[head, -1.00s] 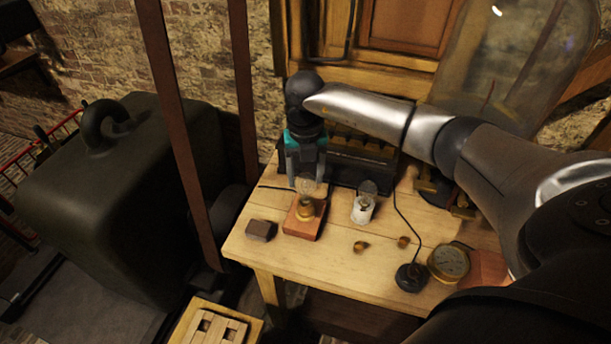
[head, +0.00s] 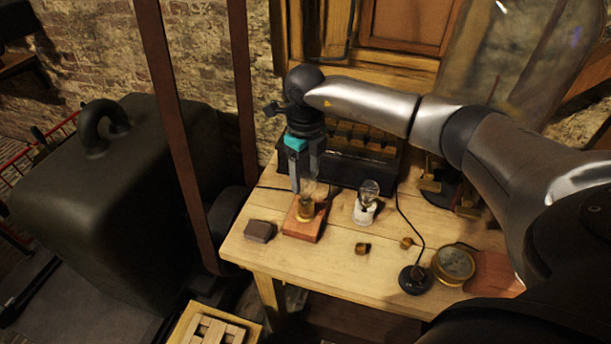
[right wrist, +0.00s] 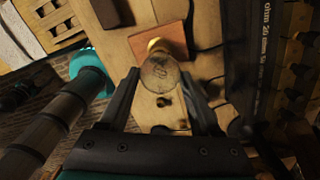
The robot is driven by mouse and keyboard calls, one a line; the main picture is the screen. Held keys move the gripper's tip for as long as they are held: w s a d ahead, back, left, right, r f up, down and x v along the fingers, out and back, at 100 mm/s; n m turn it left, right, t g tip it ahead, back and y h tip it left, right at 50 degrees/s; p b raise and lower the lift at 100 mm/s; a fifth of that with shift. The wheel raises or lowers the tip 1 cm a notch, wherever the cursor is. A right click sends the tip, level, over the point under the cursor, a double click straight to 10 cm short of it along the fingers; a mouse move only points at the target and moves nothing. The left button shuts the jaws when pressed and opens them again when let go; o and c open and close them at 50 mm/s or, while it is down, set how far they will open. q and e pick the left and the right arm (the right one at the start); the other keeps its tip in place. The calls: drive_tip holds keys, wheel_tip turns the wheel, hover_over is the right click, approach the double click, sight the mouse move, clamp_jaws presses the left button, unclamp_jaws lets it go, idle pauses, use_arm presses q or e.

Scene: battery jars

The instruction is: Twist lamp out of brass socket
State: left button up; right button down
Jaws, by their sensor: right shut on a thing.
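My right gripper (head: 307,185) reaches down over the table and is shut on the lamp (head: 309,192), a clear glass bulb. In the right wrist view the lamp (right wrist: 160,74) sits between the two dark fingers (right wrist: 159,80). The brass socket (head: 305,210) stands below the bulb on a red-brown wooden block (head: 300,228). The socket also shows in the right wrist view (right wrist: 155,45). The lamp looks upright at the socket; whether its thread is still engaged cannot be told. My left gripper is out of view.
A second bulb in a white holder (head: 366,212) stands just to the right. A dark block (head: 260,230) lies at left, small brass pieces (head: 362,248) in front. A round brass gauge (head: 453,264) and a black disc with a cable (head: 415,280) are at right. A black box (head: 345,172) stands behind.

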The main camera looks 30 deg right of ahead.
drive_tip(key=shift+n, duration=0.8)
drive_tip(key=n+b, duration=0.1)
drive_tip(key=n, duration=0.2)
drive_tip(key=shift+n+b, duration=0.45)
drive_tip(key=shift+n, duration=0.65)
drive_tip(key=shift+r, duration=0.15)
drive_tip(key=shift+r+p, duration=0.95)
drive_tip(key=shift+r, duration=0.15)
drive_tip(key=shift+r, duration=0.1)
